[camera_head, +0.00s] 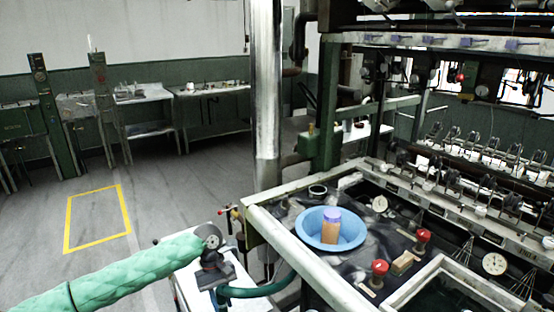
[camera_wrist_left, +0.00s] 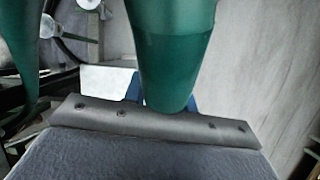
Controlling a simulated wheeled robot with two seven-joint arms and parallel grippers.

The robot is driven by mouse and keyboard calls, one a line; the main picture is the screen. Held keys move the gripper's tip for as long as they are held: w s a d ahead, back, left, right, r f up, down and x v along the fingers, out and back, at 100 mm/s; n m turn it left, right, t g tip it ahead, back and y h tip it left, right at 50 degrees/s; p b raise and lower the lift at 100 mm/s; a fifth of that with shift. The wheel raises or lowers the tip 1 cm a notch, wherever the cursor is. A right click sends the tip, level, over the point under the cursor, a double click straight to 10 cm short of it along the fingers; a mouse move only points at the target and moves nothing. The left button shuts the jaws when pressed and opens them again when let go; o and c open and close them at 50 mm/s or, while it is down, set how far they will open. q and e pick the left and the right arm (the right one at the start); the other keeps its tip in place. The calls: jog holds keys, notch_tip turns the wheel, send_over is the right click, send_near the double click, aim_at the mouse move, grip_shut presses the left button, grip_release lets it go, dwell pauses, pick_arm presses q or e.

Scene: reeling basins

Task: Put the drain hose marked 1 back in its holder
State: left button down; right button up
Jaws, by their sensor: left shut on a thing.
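My left gripper (camera_head: 218,284) is at the end of the green-sleeved arm, beside the front left corner of the basin bench. It is shut on the green drain hose (camera_head: 262,288), which curves from the gripper to the right and up towards the bench side. In the left wrist view the hose (camera_wrist_left: 172,60) stands between the blue fingers, and its lower end shows at the gripper (camera_wrist_left: 165,100). Another green length shows at the left of that view (camera_wrist_left: 18,55). I cannot read the mark 1 or make out the holder. My right gripper is not in view.
A white-topped stand (camera_head: 190,290) is under the gripper. The basin bench (camera_head: 300,262) bears a blue bowl (camera_head: 309,236) holding a brown, purple-topped container (camera_head: 331,228), and red knobs (camera_head: 380,267). A metal column (camera_head: 266,90) rises behind. The floor at left is clear.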

pick_arm(q)
jog(key=s+a+r+m+y, duration=0.2)
jog(key=s+a+r+m, duration=0.2)
jog(key=s+m, duration=0.1)
jog(key=shift+s+a+m+g, duration=0.2)
jog(key=shift+s+m+g, duration=0.05)
jog(key=shift+m+g, duration=0.05)
jog(key=shift+a, duration=0.1)
jog(key=shift+f, duration=0.1)
